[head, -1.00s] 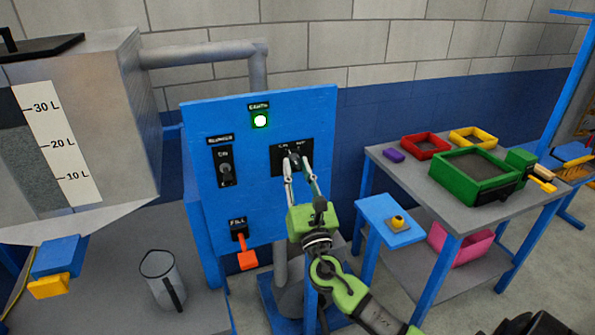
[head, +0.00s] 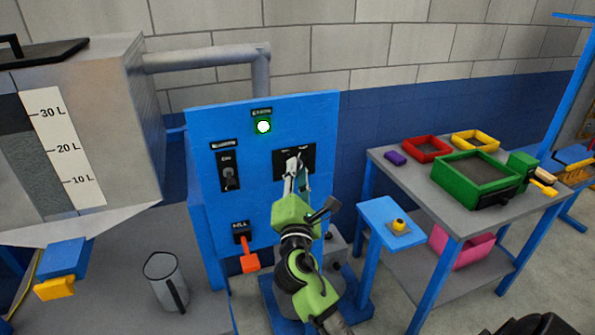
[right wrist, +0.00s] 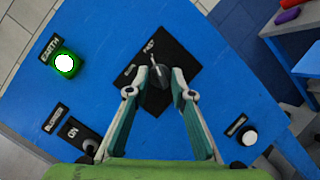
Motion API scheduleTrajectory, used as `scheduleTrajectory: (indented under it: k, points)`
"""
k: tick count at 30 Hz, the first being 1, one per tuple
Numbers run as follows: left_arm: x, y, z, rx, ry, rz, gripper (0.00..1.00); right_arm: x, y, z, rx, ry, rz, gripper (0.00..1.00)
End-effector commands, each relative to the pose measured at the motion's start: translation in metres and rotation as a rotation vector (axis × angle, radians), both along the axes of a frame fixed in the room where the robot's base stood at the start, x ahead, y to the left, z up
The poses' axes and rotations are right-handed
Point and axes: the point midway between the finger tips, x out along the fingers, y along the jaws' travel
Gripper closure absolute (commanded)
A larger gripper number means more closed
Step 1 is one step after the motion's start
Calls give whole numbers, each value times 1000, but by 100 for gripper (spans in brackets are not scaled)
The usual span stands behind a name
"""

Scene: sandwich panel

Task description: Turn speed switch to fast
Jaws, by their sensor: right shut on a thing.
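The speed switch is a dark round knob (right wrist: 158,98) on a black plate (head: 280,171) on the right part of the blue panel. In the right wrist view a pale pointer on the knob tilts up toward the label at the plate's top corner, which seems to end in "ST". My right gripper (head: 293,170) is shut on the knob, with one finger on each side of it; the gripper also shows in the right wrist view (right wrist: 159,84). In the head view the fingers largely hide the knob. My left gripper is not in view.
The blue panel (head: 205,130) also bears a lit green lamp (head: 263,127), a blower switch (head: 230,178) and an orange fill lever (head: 250,262). A clear jug (head: 165,280) stands at lower left. A grey table (head: 400,170) with coloured trays stands at right.

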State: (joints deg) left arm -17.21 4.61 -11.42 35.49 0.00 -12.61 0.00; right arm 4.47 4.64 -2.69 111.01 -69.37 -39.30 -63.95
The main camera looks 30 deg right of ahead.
Motion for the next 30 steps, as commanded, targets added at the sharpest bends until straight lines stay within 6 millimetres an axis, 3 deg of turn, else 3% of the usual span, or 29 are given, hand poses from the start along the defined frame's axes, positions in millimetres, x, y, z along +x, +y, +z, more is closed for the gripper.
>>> scheduleTrajectory:
  k: [22, 23, 24, 25, 30]
  points:
    - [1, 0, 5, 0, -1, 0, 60, 0, 0, 1, 92, -24, -1, 100]
    - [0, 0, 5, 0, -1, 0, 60, 0, 0, 1, 91, -23, -1, 76]
    - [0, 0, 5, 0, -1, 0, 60, 0, 0, 1, 91, -23, -1, 65]
    - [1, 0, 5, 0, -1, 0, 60, 0, 0, 1, 91, -23, -1, 61]
    - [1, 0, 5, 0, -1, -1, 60, 0, 0, 1, 90, -22, 0, 61]
